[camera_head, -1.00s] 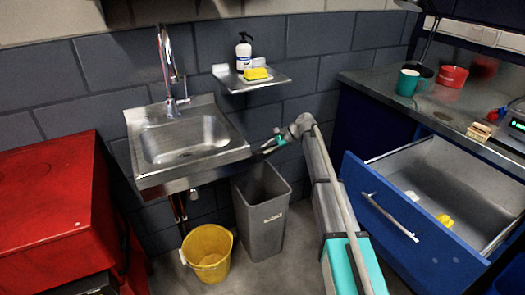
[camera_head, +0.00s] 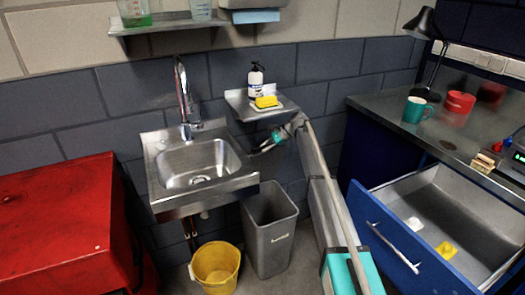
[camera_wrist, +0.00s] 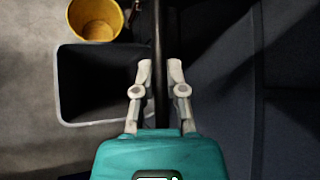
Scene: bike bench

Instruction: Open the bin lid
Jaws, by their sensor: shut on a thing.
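The grey bin (camera_head: 268,240) stands on the floor below and right of the sink. Its top is open, and no lid covers it in the head view. My gripper (camera_head: 256,150) is above the bin, beside the sink's right edge. In the wrist view, my gripper (camera_wrist: 160,68) is shut on a thin dark strip (camera_wrist: 161,30), which looks like the bin lid seen edge-on. The strip runs along the right side of the bin's open mouth (camera_wrist: 62,95). The lid cannot be made out in the head view.
A yellow bucket (camera_head: 215,267) stands left of the bin. The steel sink (camera_head: 198,165) and a small shelf (camera_head: 240,108) with a soap bottle (camera_head: 256,77) are close to my gripper. An open blue drawer (camera_head: 400,245) is at the right, a red cabinet (camera_head: 60,225) at the left.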

